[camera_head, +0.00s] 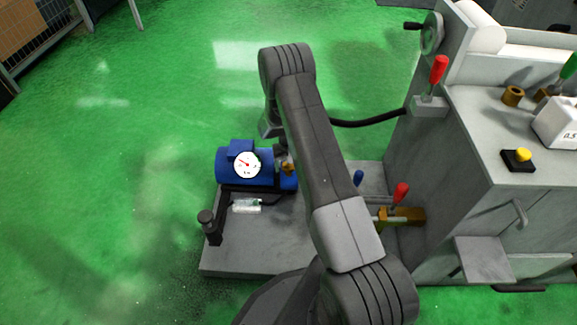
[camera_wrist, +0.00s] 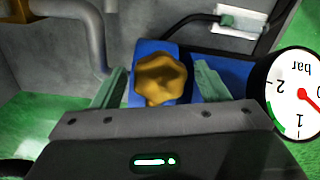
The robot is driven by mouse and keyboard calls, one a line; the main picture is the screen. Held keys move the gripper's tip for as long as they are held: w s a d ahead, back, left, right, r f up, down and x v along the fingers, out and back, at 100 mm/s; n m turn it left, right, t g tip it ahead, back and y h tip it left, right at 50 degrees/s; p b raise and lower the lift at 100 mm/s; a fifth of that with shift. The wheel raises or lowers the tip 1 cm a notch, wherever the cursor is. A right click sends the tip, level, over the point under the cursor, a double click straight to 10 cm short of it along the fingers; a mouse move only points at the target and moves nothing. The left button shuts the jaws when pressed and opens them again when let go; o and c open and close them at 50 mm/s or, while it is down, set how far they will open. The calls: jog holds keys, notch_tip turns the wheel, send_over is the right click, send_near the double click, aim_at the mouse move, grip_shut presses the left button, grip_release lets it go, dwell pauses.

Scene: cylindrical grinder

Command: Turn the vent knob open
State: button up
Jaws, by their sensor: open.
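A brass lobed knob (camera_wrist: 160,80), which I take to be the vent knob, sits in the middle of the wrist view against a blue housing (camera_wrist: 150,48). My gripper (camera_wrist: 160,84) is open, with one pale green finger on each side of the knob. Gaps show between the fingers and the knob, so neither is seen touching it. In the head view a small brass part (camera_head: 288,168) shows beside the blue pump (camera_head: 230,168), partly hidden by my arm. My gripper is mostly hidden behind the arm there.
A round white pressure gauge (camera_head: 247,164) stands on the pump, close right of my fingers in the wrist view (camera_wrist: 296,92). A red-handled brass valve (camera_head: 402,196) and a blue handle (camera_head: 358,178) lie to the right, beside the grey machine (camera_head: 440,200). The green floor at left is clear.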

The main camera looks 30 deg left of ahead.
jog(key=c, duration=1)
jog(key=shift+n, duration=0.3)
jog(key=n+b, duration=0.2)
jog(key=n, duration=0.1)
jog(key=shift+f+n, duration=0.1)
jog(key=shift+n, duration=0.3)
jog(key=n+b, duration=0.1)
jog(key=n, duration=0.3)
jog(key=shift+n, duration=0.3)
jog(key=n+b, duration=0.1)
jog(key=n, duration=0.7)
jog(key=shift+n+b, duration=0.3)
jog(key=shift+n, duration=0.3)
